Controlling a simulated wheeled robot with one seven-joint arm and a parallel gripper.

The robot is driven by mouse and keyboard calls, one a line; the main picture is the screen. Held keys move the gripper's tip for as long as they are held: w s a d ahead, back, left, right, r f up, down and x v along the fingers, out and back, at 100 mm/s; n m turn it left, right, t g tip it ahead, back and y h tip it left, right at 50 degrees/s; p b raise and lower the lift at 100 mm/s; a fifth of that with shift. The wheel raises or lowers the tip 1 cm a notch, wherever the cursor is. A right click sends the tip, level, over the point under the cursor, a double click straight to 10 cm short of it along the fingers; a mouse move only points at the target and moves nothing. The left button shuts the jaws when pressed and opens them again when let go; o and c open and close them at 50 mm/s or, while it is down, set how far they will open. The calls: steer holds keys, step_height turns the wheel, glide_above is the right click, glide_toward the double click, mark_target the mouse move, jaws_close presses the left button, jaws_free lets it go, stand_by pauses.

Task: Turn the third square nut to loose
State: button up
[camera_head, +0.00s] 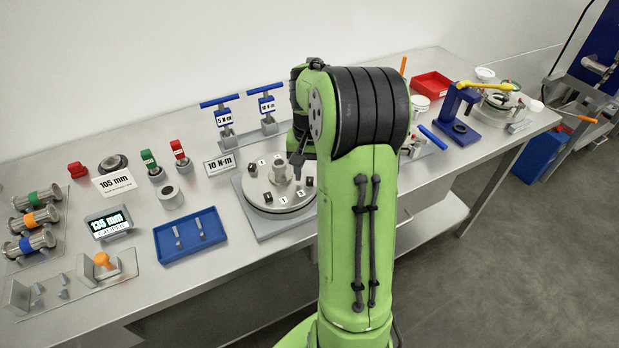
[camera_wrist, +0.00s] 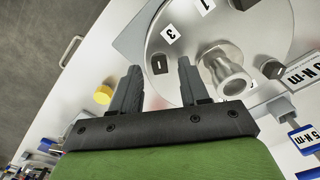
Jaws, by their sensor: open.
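The round metal flange (camera_wrist: 220,38) carries dark square nuts and small number labels around a central hub. The label 3 (camera_wrist: 171,34) lies beside a dark nut (camera_wrist: 160,64), the third square nut. My gripper (camera_wrist: 159,66) is open, and this nut shows in the gap between its two fingertips. I cannot tell how far above the nut the tips are. In the head view the flange (camera_head: 262,200) sits on a square grey plate, and my gripper (camera_head: 297,158) points down over its right side. My arm hides part of that side.
A "10 N·m" sign (camera_head: 220,165) stands left of the flange, with two blue-handled torque tools (camera_head: 224,118) behind it. A blue tray (camera_head: 190,235) with two small parts lies front left. A yellow round object (camera_wrist: 103,95) shows left of my fingers.

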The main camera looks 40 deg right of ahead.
steer(key=shift+f, duration=0.7)
jaws_close()
steer(key=shift+r+n, duration=0.1)
steer(key=shift+n, duration=0.2)
steer(key=n+p, duration=0.1)
steer(key=n, duration=0.1)
steer(key=shift+n, duration=0.3)
steer(key=shift+n+p, duration=0.6)
steer(key=shift+n, duration=0.9)
jaws_free()
